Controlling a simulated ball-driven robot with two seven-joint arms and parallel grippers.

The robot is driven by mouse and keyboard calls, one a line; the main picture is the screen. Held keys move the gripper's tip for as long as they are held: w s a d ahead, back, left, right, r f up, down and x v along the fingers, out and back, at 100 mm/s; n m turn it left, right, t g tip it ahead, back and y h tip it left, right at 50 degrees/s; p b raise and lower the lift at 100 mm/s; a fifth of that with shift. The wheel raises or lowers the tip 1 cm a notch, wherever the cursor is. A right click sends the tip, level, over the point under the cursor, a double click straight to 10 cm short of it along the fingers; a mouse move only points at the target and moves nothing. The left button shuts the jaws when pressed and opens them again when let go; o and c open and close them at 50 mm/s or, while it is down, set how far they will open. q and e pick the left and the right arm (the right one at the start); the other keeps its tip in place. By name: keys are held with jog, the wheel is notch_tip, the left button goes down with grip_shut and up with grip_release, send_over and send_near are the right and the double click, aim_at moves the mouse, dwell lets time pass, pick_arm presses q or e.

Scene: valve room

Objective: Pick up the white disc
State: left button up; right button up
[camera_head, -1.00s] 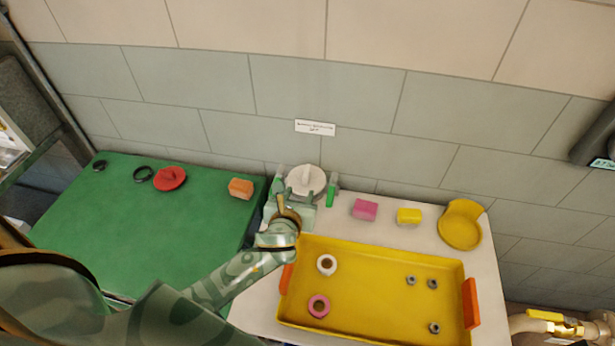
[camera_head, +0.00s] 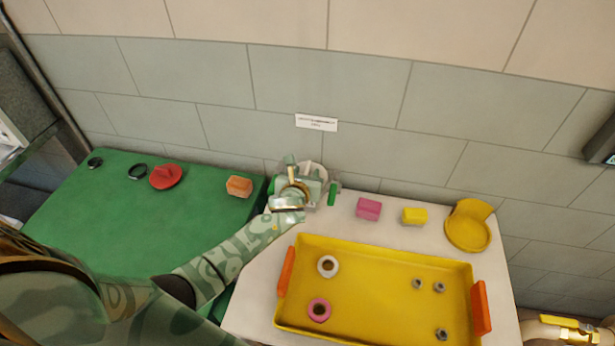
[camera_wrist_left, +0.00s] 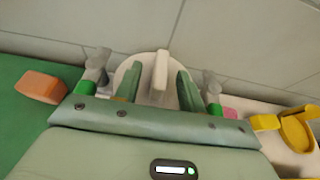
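The white disc (camera_wrist_left: 160,70) has a raised bar handle on its face and sits at the back of the white table against the wall. In the head view its upper edge (camera_head: 315,167) shows behind my left gripper (camera_head: 304,172), which hides most of it. In the left wrist view the two green fingers stand open, one on each side of the bar, with gaps between them and the bar. I cannot tell how deep the fingers reach. My right gripper is not in view.
Small grey-and-green pieces (camera_wrist_left: 211,88) flank the disc closely. Pink (camera_head: 368,208) and yellow (camera_head: 414,216) blocks stand to the right, an orange block (camera_head: 239,186) to the left on the green surface (camera_head: 110,220). A yellow tray (camera_head: 380,290) with nuts lies in front.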

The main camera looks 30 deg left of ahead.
pick_arm(q)
grip_shut()
